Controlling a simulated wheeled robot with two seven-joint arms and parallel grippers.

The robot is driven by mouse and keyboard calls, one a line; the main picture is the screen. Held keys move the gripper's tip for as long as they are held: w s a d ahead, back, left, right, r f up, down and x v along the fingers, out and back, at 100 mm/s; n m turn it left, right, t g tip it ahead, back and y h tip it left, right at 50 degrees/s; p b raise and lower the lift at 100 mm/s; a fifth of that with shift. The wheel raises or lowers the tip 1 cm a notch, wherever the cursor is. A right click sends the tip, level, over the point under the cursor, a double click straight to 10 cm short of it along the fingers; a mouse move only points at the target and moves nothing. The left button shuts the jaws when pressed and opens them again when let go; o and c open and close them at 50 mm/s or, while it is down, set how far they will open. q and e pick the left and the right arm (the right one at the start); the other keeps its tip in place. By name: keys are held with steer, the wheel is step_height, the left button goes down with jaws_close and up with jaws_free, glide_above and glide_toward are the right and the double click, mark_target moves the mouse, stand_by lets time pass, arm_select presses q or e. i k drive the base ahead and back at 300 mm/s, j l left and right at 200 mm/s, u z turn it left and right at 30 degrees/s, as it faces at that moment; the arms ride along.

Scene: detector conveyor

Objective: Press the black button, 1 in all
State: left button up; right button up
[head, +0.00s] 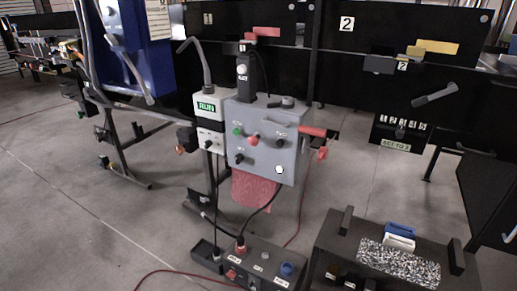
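A grey control box (262,165) stands on a post in the middle of the head view. Its front carries a green button (238,131), a red button (253,140), and a white round part (279,169). A black round control (280,142) sits at the right of the front, and another black one (239,159) at the lower left. Small labels are beside them, too small to read. I cannot tell which black control is a push button. Neither of my grippers is in view.
A lower dark box (262,262) with coloured controls stands in front. A dark crate (335,237) holding a speckled block (398,264) is at the lower right. Cables hang below the control box. Black conveyor panels (395,25) run behind. Grey floor (60,210) is open at left.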

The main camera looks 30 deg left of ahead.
mark_target(280, 143)
steer(key=i+j, duration=0.15)
steer(key=j, duration=0.25)
steer(key=i+j, duration=0.1)
steer(key=j, duration=0.25)
steer(key=i+j, duration=0.15)
steer(key=j, duration=0.25)
steer(key=i+j, duration=0.1)
steer(key=j, duration=0.3)
steer(key=i+j, duration=0.15)
steer(key=j, duration=0.25)
steer(key=i+j, duration=0.1)
steer(key=j, duration=0.25)
